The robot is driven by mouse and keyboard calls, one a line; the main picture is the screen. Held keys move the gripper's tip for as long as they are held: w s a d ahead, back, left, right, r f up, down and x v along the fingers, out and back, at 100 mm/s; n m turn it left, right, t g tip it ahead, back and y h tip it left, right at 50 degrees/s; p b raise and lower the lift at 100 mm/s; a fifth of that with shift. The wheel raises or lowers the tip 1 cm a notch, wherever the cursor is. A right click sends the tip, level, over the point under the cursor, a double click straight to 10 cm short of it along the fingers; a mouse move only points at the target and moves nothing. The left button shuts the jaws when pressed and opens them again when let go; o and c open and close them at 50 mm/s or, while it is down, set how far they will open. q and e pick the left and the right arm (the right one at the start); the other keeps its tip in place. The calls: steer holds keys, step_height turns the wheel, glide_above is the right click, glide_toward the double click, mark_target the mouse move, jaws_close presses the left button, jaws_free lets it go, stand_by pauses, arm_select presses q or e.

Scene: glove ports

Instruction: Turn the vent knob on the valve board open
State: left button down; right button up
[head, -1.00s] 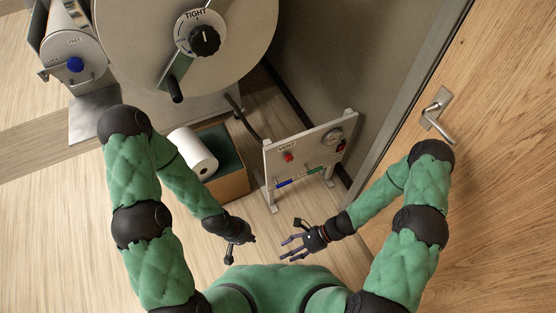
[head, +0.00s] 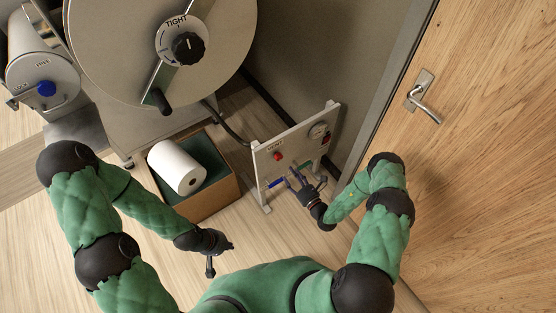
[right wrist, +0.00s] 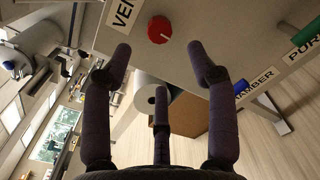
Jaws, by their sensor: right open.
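The valve board (head: 268,160) is a pale upright panel on legs. Its red vent knob (head: 277,156) sits at the panel's upper left. In the right wrist view the red knob (right wrist: 160,30) has a white mark on its face and lies beyond the fingertips, beside a label partly reading VEN. My right gripper (head: 297,177) is open and empty in front of the board's lower part; its spread fingers also show in the right wrist view (right wrist: 163,75), apart from the knob. My left gripper (head: 211,268) hangs low at the left, away from the board; its fingers are too small to judge.
The board also carries a gauge (head: 318,130), a blue handle (head: 277,183) and a green handle (right wrist: 304,37). A box (head: 222,190) with a white roll (head: 177,166) stands left of it. A large round door (head: 110,50) is behind, and a wooden door (head: 480,130) is at right.

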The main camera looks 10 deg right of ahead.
mark_target(280, 159)
steer(key=b+x, duration=0.2)
steer(key=x, duration=0.7)
steer(key=shift+w+a, duration=0.15)
steer(key=c, duration=1.1)
